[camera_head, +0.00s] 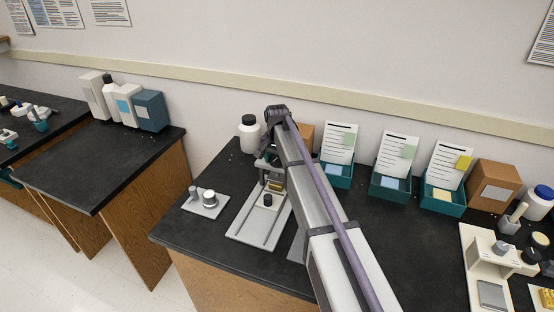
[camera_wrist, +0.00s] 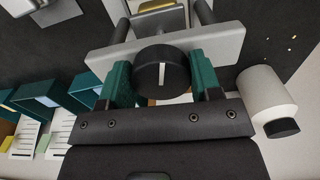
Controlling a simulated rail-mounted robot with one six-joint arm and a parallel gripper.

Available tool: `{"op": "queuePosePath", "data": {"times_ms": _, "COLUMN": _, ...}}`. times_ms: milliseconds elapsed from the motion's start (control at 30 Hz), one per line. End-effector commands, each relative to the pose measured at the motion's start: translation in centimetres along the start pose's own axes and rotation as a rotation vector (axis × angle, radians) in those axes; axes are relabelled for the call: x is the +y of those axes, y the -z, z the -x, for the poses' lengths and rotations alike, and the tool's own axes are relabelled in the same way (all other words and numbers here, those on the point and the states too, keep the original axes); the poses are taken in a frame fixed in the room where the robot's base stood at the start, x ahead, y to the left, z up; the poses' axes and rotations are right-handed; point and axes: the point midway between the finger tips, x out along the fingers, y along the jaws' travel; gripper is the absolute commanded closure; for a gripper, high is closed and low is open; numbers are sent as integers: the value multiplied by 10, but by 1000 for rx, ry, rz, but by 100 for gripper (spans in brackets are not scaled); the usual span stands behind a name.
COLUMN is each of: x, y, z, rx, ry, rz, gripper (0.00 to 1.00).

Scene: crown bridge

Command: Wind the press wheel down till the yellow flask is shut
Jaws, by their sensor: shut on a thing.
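The press (camera_head: 243,232) stands on the dark bench with its long grey base in front. Its wheel, a black knob with a white line (camera_wrist: 162,72), sits on the grey crossbar (camera_wrist: 225,47). My gripper (camera_wrist: 162,80) has its two green fingers on either side of the wheel and is shut on it. The white line points up and down in the wrist view. The yellow flask (camera_head: 276,185) is under the press head, partly covered; a yellow edge of it shows in the wrist view (camera_wrist: 155,5). In the head view my arm hides part of the press and the wheel.
A white jar with a black lid (camera_head: 250,135) stands close behind the press; it also shows in the wrist view (camera_wrist: 264,95). A grey plate with small round parts (camera_head: 207,202) lies left of the press. Teal trays with cards (camera_head: 336,174) stand to the right.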

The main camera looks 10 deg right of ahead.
Motion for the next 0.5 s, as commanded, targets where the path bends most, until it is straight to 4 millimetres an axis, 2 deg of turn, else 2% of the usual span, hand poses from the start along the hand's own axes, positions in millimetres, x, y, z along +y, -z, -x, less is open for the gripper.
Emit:
{"op": "queuePosePath", "data": {"times_ms": 33, "x": 0, "y": -1, "z": 0, "rx": -1, "ry": 0, "rz": 0, "gripper": 66}}
{"op": "queuePosePath", "data": {"times_ms": 67, "x": 0, "y": -1, "z": 0, "rx": -1, "ry": 0, "rz": 0, "gripper": 40}}
{"op": "queuePosePath", "data": {"times_ms": 100, "x": 0, "y": 0, "z": 0, "rx": -1, "ry": 0, "rz": 0, "gripper": 36}}
{"op": "queuePosePath", "data": {"times_ms": 300, "x": 0, "y": 0, "z": 0, "rx": -1, "ry": 0, "rz": 1, "gripper": 17}}
{"op": "queuePosePath", "data": {"times_ms": 500, "x": 0, "y": 0, "z": 0, "rx": 0, "ry": 0, "rz": 1, "gripper": 16}}
